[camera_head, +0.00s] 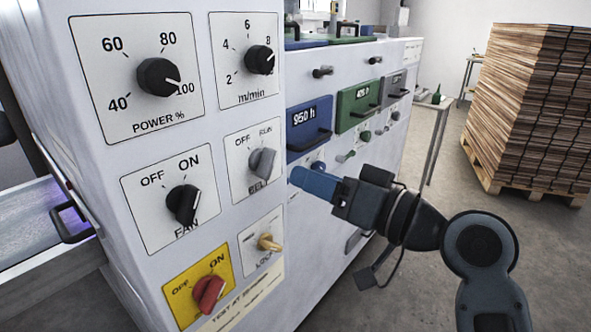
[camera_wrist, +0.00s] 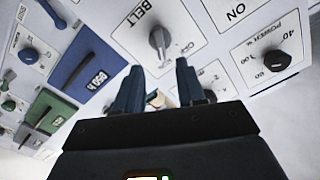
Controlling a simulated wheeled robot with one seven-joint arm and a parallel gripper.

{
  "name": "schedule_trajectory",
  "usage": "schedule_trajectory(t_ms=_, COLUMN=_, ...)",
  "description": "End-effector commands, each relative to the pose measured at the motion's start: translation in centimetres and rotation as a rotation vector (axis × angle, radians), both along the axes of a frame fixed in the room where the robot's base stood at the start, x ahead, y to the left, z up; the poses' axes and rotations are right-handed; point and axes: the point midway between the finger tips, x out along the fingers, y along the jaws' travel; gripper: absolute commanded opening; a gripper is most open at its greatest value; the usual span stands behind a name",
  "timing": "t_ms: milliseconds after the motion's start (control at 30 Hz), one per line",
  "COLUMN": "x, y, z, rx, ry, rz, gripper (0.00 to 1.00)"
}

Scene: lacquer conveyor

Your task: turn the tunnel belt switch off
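The belt switch is a grey knob (camera_head: 263,162) on a white plate marked OFF, RUN and BELT, on the front of the white cabinet. Its pointer seems to lean to the upper right, toward RUN. In the wrist view the same knob (camera_wrist: 160,40) shows beyond the fingertips, roughly midway between them. My gripper (camera_head: 292,174) is just right of the plate in the head view, its blue fingers toward the cabinet. In the wrist view my gripper (camera_wrist: 157,66) has its two fingers apart, with nothing held. The fingers appear clear of the knob.
The black FAN knob (camera_head: 185,204), the brass LOCK key (camera_head: 268,242) and a red knob on a yellow plate (camera_head: 209,294) are nearby. Blue (camera_head: 309,127) and green (camera_head: 358,105) display modules with handles stick out at right. Stacked boards (camera_head: 525,105) stand far right.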

Motion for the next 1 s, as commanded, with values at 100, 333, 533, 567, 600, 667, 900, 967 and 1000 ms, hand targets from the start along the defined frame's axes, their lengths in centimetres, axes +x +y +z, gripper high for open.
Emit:
schedule_trajectory(t_ms=100, x=0.4, y=0.7, z=0.3, rx=0.000, ry=-0.002, rz=0.008, gripper=0.39)
schedule_trajectory(t_ms=333, x=2.5, y=3.4, z=0.4, rx=0.000, ry=-0.001, rz=0.007, gripper=0.39)
schedule_trajectory(t_ms=533, x=4.2, y=5.4, z=0.3, rx=0.000, ry=-0.001, rz=0.004, gripper=0.39)
schedule_trajectory(t_ms=567, x=4.3, y=5.6, z=0.3, rx=-0.001, ry=-0.002, rz=0.004, gripper=0.39)
schedule_trajectory(t_ms=600, x=4.5, y=5.8, z=0.2, rx=0.000, ry=-0.001, rz=0.004, gripper=0.39)
schedule_trajectory(t_ms=667, x=4.7, y=6.0, z=0.2, rx=0.000, ry=-0.001, rz=0.003, gripper=0.39)
schedule_trajectory(t_ms=900, x=4.8, y=6.2, z=0.1, rx=0.000, ry=-0.003, rz=0.003, gripper=0.39)
schedule_trajectory(t_ms=967, x=4.8, y=6.2, z=0.1, rx=0.000, ry=-0.003, rz=0.003, gripper=0.39)
schedule_trajectory(t_ms=1000, x=4.8, y=6.2, z=0.1, rx=0.000, ry=-0.003, rz=0.003, gripper=0.36)
